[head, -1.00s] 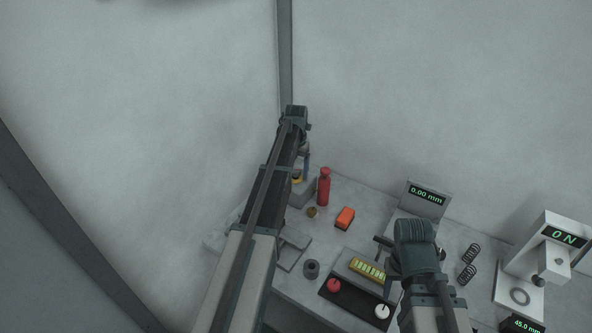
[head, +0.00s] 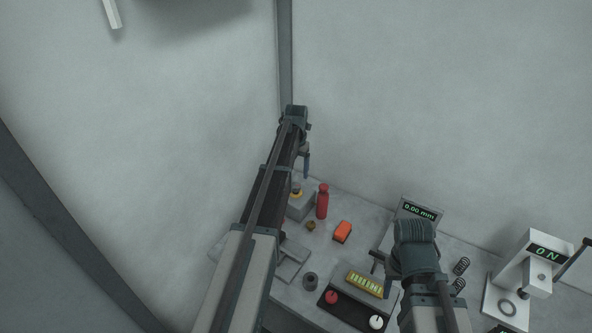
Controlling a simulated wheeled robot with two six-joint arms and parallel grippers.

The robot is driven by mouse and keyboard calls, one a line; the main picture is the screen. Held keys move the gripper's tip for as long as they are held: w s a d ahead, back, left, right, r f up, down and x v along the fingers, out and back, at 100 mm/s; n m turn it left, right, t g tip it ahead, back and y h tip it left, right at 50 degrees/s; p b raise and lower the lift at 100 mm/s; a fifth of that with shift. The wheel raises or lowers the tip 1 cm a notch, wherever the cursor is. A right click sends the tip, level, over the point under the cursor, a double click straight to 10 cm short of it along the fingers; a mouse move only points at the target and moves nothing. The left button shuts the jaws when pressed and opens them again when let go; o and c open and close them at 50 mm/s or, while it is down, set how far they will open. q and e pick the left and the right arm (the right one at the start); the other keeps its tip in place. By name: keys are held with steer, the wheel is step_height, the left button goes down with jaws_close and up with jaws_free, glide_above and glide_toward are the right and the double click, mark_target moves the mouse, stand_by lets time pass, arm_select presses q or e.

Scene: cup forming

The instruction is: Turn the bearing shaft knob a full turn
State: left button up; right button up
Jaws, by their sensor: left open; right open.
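A grey block (head: 302,207) at the back left of the bench carries a knob (head: 296,191) with a yellow ring, partly behind my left arm. It may be the bearing shaft knob, but I cannot be sure. My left gripper (head: 306,166) is open and empty, with a blue-tipped finger pointing down, and appears just above and right of that knob. Its height over it is unclear. My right gripper (head: 387,284) is open, mostly hidden behind its own wrist, by a dark crossbar handle (head: 377,258). I cannot tell if they touch.
A red bottle (head: 322,202), a small brass piece (head: 311,225) and an orange block (head: 342,232) stand near the grey block. A black panel (head: 350,313) with red and white knobs is in front. A gauge display (head: 418,210), springs (head: 462,266) and an ON machine (head: 535,270) are right.

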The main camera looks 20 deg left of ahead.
step_height(320, 180, up, 6)
steer(key=p, duration=0.5)
